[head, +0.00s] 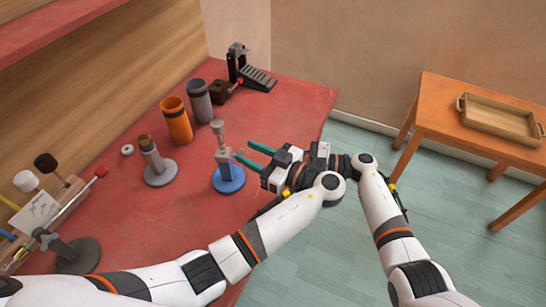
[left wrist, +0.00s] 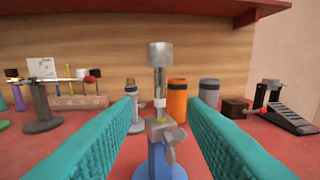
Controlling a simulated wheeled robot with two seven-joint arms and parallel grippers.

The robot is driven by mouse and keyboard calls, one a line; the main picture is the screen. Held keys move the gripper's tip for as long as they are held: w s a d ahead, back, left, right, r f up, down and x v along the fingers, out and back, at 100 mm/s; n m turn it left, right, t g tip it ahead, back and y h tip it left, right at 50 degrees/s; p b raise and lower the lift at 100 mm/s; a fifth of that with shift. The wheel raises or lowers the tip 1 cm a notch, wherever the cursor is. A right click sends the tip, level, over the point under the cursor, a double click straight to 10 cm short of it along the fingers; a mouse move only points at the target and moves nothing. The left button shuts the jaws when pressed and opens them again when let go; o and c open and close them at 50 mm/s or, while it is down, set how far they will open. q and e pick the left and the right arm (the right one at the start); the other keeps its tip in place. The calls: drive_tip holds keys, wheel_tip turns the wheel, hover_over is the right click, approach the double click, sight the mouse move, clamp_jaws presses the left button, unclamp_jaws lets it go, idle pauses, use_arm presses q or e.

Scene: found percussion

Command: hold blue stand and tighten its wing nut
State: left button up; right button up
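The blue stand (head: 228,180) is upright on the red table, with a round blue base, a grey clamp block and a pale cylinder on top. In the left wrist view the stand (left wrist: 158,158) is centred ahead, between the lines of the fingers. A grey wing nut (left wrist: 172,140) seems to sit on the front of its clamp block. My left gripper (head: 242,150) is open, its teal fingers pointing at the post from the right; I see no contact. My right gripper (head: 318,152) is just behind the left one, its fingers hidden.
A grey stand (head: 160,172), an orange cup (head: 176,122) and a grey cup (head: 199,103) stand left and behind. A pedal (head: 255,78) is at the back. A rack of mallets (head: 40,215) is at left. An orange side table holds a wooden tray (head: 500,125).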

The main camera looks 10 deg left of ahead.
sight(218, 149)
use_arm(q)
drive_tip(key=x, duration=1.1)
drive_tip(key=shift+a, duration=0.15)
drive_tip(key=shift+c, duration=0.6)
clamp_jaws()
